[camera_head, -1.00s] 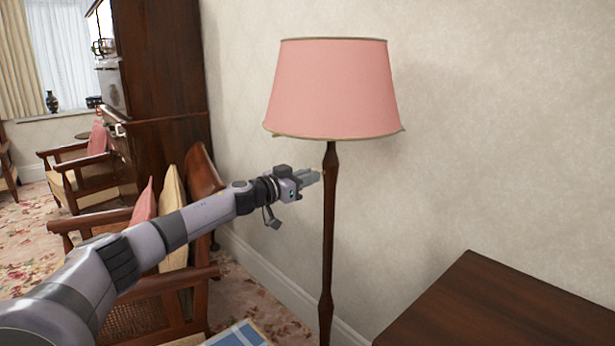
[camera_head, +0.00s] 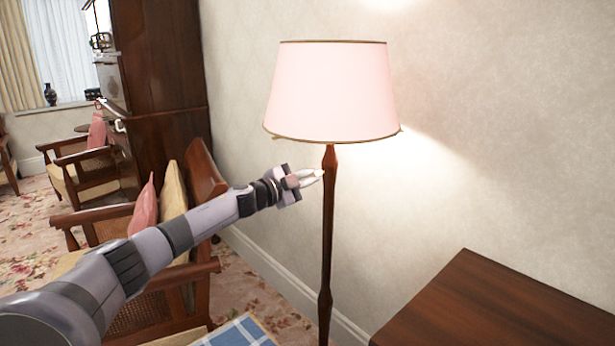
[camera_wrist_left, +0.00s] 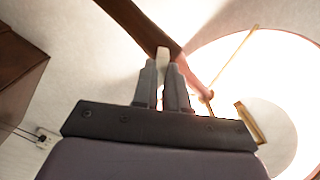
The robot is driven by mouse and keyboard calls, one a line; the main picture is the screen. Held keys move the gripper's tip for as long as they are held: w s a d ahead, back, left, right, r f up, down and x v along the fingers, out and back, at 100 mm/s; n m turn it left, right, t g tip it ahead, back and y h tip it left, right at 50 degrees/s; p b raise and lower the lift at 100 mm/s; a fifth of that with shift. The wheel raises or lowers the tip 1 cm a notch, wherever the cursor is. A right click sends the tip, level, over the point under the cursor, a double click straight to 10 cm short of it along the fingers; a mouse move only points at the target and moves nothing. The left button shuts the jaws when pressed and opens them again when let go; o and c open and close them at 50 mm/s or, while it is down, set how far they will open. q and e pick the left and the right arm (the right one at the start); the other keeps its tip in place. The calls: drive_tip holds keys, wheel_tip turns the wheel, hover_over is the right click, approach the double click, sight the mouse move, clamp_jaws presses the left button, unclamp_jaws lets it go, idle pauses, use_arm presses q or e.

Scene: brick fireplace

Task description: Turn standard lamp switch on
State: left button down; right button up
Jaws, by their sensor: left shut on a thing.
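The standard lamp has a pink shade (camera_head: 332,90) that glows brightly, and light falls on the wall behind it. Its dark wooden pole (camera_head: 327,240) stands upright below the shade. My left gripper (camera_head: 316,177) is at the upper pole, just under the shade. In the left wrist view, my left fingers (camera_wrist_left: 163,78) are shut on a small pale switch (camera_wrist_left: 163,57) beside the pole (camera_wrist_left: 143,24). The fingers hide part of the switch. The lit shade (camera_wrist_left: 285,62) fills the right of that view. My right gripper is not in view.
A dark wooden table (camera_head: 475,305) stands at the lower right. A wooden armchair (camera_head: 150,310) with cushions is under my left arm, and a tall dark cabinet (camera_head: 165,80) stands behind it. A wall socket (camera_wrist_left: 46,139) shows in the left wrist view.

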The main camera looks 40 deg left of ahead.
use_arm(q)
drive_tip(key=shift+f+m+b, duration=0.15)
drive_tip(key=shift+m+b, duration=0.3)
drive_tip(key=shift+m, duration=3.15)
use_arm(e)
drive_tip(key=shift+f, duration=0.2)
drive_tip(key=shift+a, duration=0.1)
use_arm(q)
drive_tip(key=c, duration=1.2)
unclamp_jaws()
drive_tip(key=shift+o, duration=0.2)
drive_tip(key=shift+s, duration=0.1)
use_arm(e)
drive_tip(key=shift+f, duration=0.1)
use_arm(q)
drive_tip(key=s+b, duration=0.2)
drive_tip(key=s, duration=0.5)
drive_tip(key=shift+a, duration=0.25)
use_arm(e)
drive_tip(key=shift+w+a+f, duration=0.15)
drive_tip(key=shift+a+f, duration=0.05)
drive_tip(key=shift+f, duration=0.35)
